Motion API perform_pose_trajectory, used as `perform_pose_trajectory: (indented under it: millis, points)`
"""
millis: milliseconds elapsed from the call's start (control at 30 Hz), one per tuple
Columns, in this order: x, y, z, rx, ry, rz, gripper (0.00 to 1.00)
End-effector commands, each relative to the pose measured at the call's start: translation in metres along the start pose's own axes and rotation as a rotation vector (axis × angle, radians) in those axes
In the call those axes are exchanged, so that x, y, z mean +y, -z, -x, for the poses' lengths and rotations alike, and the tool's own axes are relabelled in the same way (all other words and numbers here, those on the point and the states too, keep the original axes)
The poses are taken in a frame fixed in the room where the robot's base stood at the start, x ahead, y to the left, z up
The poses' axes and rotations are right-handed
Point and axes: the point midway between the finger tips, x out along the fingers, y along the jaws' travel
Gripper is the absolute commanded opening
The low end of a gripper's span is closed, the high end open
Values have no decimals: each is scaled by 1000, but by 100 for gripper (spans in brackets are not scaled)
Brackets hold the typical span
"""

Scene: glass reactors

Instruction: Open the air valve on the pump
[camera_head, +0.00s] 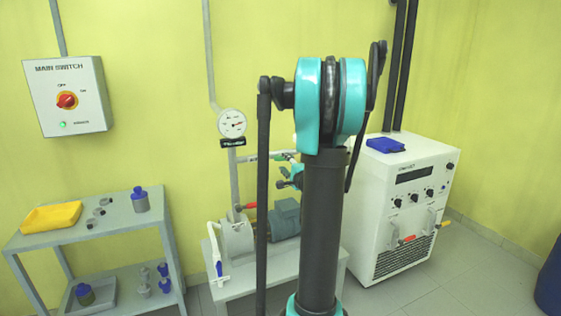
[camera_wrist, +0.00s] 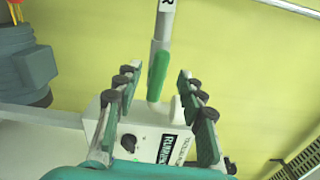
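The pump (camera_head: 238,238) stands on a low table, partly hidden by my arm in the head view; its blue-grey motor (camera_head: 286,218) also shows in the wrist view (camera_wrist: 25,72). A green valve handle (camera_wrist: 158,72) hangs beside a grey pipe in the wrist view, and green shows on the pipe in the head view (camera_head: 278,156). My gripper (camera_wrist: 156,80) is open, with its fingers spread on either side of the green handle and a gap showing to each. Whether the handle lies in the fingers' depth is unclear. No valve is labelled as the air valve.
A red handle (camera_head: 246,206) and a blue handle (camera_head: 218,270) are also on the pump. A gauge (camera_head: 232,123) is above. A white cabinet (camera_head: 400,200) stands right, a shelf (camera_head: 100,232) left. A box with a black knob (camera_wrist: 130,142) lies beyond my fingers.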

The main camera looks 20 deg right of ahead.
Motion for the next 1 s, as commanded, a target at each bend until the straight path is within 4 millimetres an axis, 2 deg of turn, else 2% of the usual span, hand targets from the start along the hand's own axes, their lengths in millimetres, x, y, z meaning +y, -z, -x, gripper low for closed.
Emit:
perform_pose_trajectory:
  millis: [33, 200, 400, 1000]
  points:
    - [0, 1, 12, 3, 0, 0, 40]
    - [0, 1, 42, 3, 0, 0, 40]
    - [0, 1, 61, 2, 0, 0, 40]
    - [1, -3, 64, -6, -5, 7, 40]
